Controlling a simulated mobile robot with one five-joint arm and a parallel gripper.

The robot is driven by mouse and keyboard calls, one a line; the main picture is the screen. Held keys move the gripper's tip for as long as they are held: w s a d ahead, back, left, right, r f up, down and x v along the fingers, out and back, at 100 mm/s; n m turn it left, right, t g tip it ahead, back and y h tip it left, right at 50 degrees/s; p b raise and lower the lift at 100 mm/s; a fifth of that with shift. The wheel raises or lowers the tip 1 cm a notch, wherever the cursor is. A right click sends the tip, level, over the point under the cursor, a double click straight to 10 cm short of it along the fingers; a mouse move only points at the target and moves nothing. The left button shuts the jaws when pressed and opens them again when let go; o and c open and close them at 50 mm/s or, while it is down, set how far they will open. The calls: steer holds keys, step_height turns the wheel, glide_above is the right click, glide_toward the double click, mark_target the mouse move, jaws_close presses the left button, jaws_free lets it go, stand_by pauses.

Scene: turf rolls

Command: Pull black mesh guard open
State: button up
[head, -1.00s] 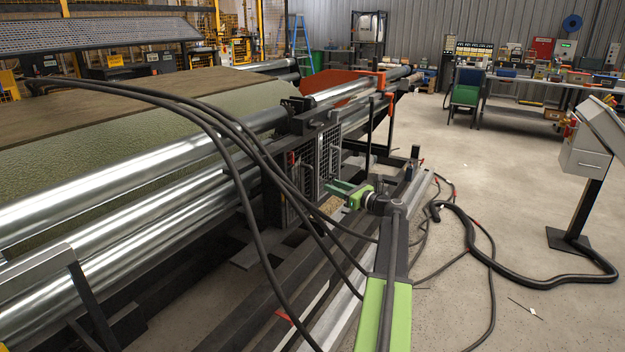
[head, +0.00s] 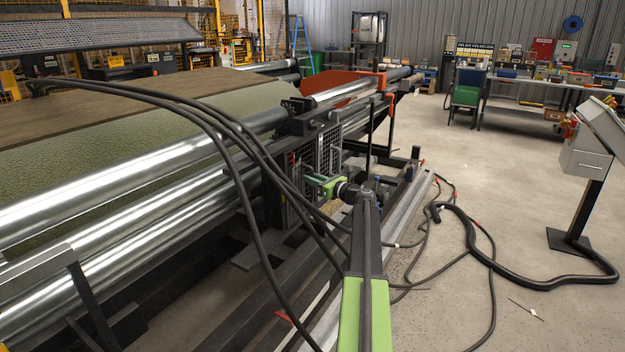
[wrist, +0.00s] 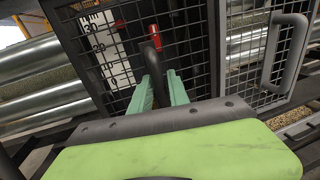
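The black mesh guard (wrist: 190,40) stands upright at the end of the roller machine; it also shows in the head view (head: 328,150). In the wrist view its panel is close in front of my gripper (wrist: 162,80). The two green fingers are apart, with a dark upright bar (wrist: 154,65), likely a handle, between them. I cannot tell whether they press on it. In the head view my gripper (head: 316,183) is at the guard's lower part. A second mesh panel with a grey handle (wrist: 285,50) is at the right in the wrist view.
A white numbered scale (wrist: 107,45) and a red part (wrist: 154,36) show behind the mesh. Black hoses (head: 240,150) arch over the shiny rollers (head: 130,170) left of my arm. A grey rail (head: 415,205) runs beside it. The floor at right is open, with loose cables.

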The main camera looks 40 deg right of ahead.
jaws_close()
stand_by(1.0)
